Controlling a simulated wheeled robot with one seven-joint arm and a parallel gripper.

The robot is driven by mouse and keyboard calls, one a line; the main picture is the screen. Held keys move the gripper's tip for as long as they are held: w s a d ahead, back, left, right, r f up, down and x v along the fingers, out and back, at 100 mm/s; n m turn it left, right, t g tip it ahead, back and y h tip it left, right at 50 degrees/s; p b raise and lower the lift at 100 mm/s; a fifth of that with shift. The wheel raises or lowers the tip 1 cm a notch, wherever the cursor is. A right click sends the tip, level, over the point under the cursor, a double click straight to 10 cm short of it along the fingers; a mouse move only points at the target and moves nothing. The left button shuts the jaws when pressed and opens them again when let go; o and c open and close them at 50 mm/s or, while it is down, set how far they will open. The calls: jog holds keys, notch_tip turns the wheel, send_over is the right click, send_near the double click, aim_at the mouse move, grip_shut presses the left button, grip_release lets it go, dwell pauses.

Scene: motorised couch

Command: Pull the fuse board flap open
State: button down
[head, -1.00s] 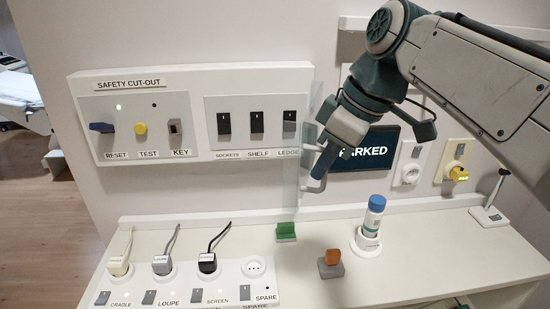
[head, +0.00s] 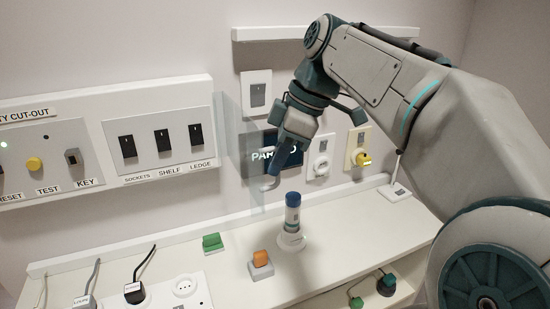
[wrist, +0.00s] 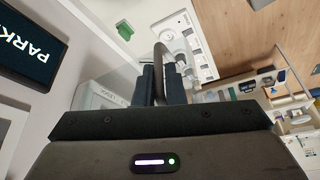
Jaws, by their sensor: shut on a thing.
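The fuse board (head: 160,172) is a white wall panel with dark switches labelled SOCKETS, SHELF and LEDGE. Its clear flap (head: 232,140) stands swung out past the board's right edge, so the switches are uncovered. The flap is see-through and its outline is faint. My gripper (head: 274,176) is to the right of the board, in front of the dark PARKED sign. In the wrist view its two dark fingers (wrist: 159,86) are shut on the flap's grey curved handle (wrist: 160,58). The handle's lower end (head: 268,186) also shows in the head view.
A blue-capped bottle (head: 292,215) stands on the white ledge (head: 350,225) just below my gripper. Green (head: 212,242) and orange (head: 260,258) blocks sit nearby. Plugs with cables are at lower left.

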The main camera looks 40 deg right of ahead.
jog(key=shift+r, duration=0.1)
jog(key=c, duration=1.5)
grip_release()
jog(key=shift+w, duration=0.15)
jog(key=p+v, duration=0.2)
jog(key=v, duration=1.1)
jog(key=shift+d+r, duration=0.15)
jog(key=shift+r, duration=0.15)
